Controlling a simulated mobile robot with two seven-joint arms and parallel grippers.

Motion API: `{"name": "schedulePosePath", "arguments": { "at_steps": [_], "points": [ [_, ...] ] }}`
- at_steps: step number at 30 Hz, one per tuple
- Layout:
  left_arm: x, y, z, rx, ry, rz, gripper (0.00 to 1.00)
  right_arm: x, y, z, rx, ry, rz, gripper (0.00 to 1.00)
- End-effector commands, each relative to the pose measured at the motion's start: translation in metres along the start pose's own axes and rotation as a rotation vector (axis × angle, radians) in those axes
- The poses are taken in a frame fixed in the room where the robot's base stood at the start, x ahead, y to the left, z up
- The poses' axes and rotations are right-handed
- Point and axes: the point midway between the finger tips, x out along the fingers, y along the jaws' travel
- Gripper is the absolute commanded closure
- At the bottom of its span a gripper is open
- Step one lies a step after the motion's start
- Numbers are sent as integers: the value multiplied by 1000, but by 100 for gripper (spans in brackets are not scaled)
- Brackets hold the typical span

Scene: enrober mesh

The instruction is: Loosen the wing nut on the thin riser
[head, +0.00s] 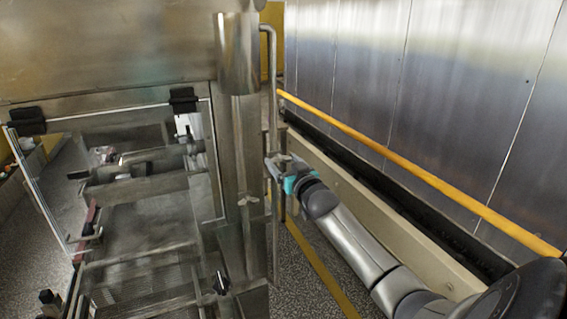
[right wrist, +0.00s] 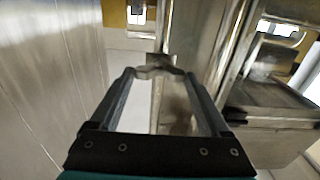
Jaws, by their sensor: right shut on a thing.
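The thin riser (head: 272,90) is a slim grey metal pipe standing upright to the right of the thick column in the head view. It also shows beyond the fingertips in the right wrist view (right wrist: 165,25). My right gripper (head: 273,168) reaches the riser about halfway up. In the right wrist view its fingers (right wrist: 160,73) close on a small grey metal piece, the wing nut (right wrist: 155,62). The fingers hide part of the wing nut, and its wings are hard to make out. My left gripper is out of view.
A thick steel column (head: 238,140) stands just left of the riser. Left of it is the machine's open frame with a mesh bed (head: 145,270). A yellow rail (head: 420,175) runs along the steel wall at right. A small silver fitting (head: 248,200) sits low on the column.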

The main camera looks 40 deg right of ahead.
Motion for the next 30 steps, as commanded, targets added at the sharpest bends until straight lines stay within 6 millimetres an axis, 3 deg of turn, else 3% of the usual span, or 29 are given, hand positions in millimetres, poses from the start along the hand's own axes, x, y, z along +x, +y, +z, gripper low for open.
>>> {"name": "schedulePosePath", "arguments": {
  "at_steps": [14, 30],
  "points": [
    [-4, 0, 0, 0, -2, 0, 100, 0, -1, 0, -85, -1, 0, 76],
    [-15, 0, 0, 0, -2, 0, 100, 0, -2, 1, -552, -1, 0, 76]
  ]
}}
